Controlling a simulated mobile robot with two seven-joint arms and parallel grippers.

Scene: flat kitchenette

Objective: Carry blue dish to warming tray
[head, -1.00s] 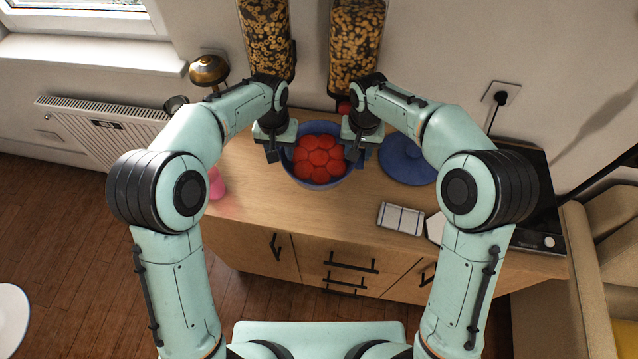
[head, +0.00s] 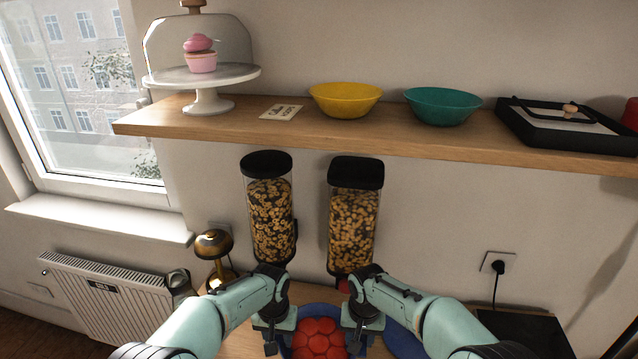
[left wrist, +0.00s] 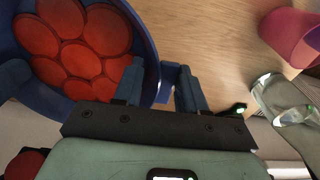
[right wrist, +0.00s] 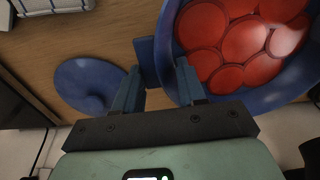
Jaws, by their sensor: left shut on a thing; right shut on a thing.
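The blue dish (head: 317,308), filled with red round pieces, is between my grippers at the bottom of the head view. My left gripper (head: 270,346) is shut on its left handle; the left wrist view shows the dish's wall (left wrist: 143,35) beside the fingers. My right gripper (head: 362,346) is shut on the opposite handle; the dish also shows in the right wrist view (right wrist: 168,60). I cannot tell whether the dish touches the counter. A flat black-topped appliance (head: 525,335), perhaps the warming tray, is at the lower right, partly cut off.
A round blue lid (right wrist: 85,85) lies on the counter right of the dish. Two cereal dispensers (head: 268,215) (head: 353,220) stand close behind. A pink cup (left wrist: 288,35) is near the left gripper. A shelf (head: 230,124) with bowls hangs above.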

